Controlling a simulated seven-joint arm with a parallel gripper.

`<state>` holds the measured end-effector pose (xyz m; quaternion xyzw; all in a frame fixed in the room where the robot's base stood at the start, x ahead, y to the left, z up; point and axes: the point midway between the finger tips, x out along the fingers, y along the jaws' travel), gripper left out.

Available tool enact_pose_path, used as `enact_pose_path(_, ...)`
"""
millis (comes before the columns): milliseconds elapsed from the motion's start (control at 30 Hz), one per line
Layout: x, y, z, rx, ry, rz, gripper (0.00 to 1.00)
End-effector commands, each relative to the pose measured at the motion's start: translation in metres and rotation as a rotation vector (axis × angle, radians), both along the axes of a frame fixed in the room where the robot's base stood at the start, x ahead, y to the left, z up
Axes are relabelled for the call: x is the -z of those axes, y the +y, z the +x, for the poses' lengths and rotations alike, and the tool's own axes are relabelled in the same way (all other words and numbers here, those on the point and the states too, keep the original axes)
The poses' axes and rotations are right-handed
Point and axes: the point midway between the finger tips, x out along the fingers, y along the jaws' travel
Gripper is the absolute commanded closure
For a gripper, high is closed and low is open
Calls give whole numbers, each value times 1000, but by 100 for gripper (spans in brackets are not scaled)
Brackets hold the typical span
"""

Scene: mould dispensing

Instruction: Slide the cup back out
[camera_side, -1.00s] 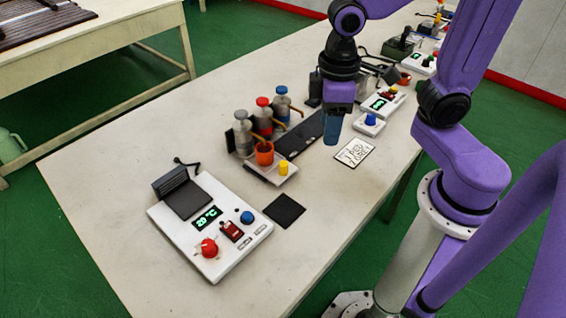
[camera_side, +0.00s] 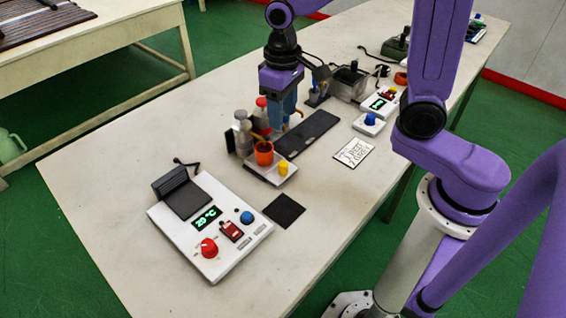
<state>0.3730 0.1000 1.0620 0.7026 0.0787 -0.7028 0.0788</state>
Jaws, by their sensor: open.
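The orange cup (camera_side: 264,154) stands upright on the white dispenser base (camera_side: 275,174), under the spouts of the pump bottles. Its inside looks dark. My gripper (camera_side: 284,118) has blue fingers pointing down and is behind and to the right of the cup, at the bottle row. It is open and apart from the cup. The grey bottle (camera_side: 241,135) is in plain view. The red-capped bottle (camera_side: 262,104) is partly covered, and the blue-capped bottle is hidden behind my gripper.
A yellow knob (camera_side: 283,168) sits on the base right of the cup. A dark strip (camera_side: 308,133) lies to the right. A white control box (camera_side: 210,230) and a black square pad (camera_side: 284,211) are in front. Bare table lies at the front right.

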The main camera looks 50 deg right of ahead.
Motion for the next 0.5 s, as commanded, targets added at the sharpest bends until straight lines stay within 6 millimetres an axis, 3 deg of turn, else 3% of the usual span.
enact_pose_path(500, 89, -1, -1, -2, 6, -2, 50)
